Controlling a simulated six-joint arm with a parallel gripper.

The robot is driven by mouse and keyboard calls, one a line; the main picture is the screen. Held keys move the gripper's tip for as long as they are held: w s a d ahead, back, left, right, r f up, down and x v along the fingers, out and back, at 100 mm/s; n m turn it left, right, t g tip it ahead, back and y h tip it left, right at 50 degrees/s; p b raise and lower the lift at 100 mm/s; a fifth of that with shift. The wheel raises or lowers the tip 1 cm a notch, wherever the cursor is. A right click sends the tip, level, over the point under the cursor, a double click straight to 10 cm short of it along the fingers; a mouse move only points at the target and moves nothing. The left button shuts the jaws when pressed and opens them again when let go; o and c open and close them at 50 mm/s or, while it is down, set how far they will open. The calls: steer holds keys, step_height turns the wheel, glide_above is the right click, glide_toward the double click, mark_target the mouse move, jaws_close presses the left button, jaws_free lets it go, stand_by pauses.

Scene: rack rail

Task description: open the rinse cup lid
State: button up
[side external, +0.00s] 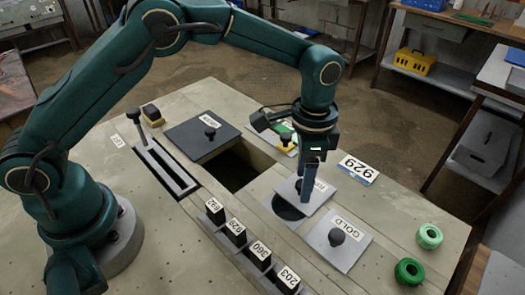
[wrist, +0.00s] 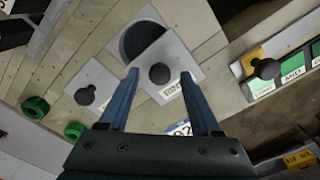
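The rinse cup lid (side external: 316,202) is a grey square plate with a dark knob (wrist: 159,73) and a white label. It lies shifted and turned, partly off a round dark opening (side external: 288,209), which also shows in the wrist view (wrist: 132,42). My gripper (side external: 312,198) points down over the lid. In the wrist view its two blue fingers (wrist: 159,76) appear on either side of the knob, with a visible gap to each. They look open and empty. In the side view the fingers hide most of the knob.
A GOLD-labelled lid (side external: 345,250) lies close beside the opening. A 929 placard (side external: 358,169) and two green rings (side external: 429,237) are at the right. Several numbered black blocks (side external: 236,232) stand in front. A dark knobbed cover (side external: 190,135) borders a deep square pit (side external: 235,170).

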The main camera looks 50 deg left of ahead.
steer(key=shift+r, duration=0.1)
steer(key=shift+r, duration=2.45)
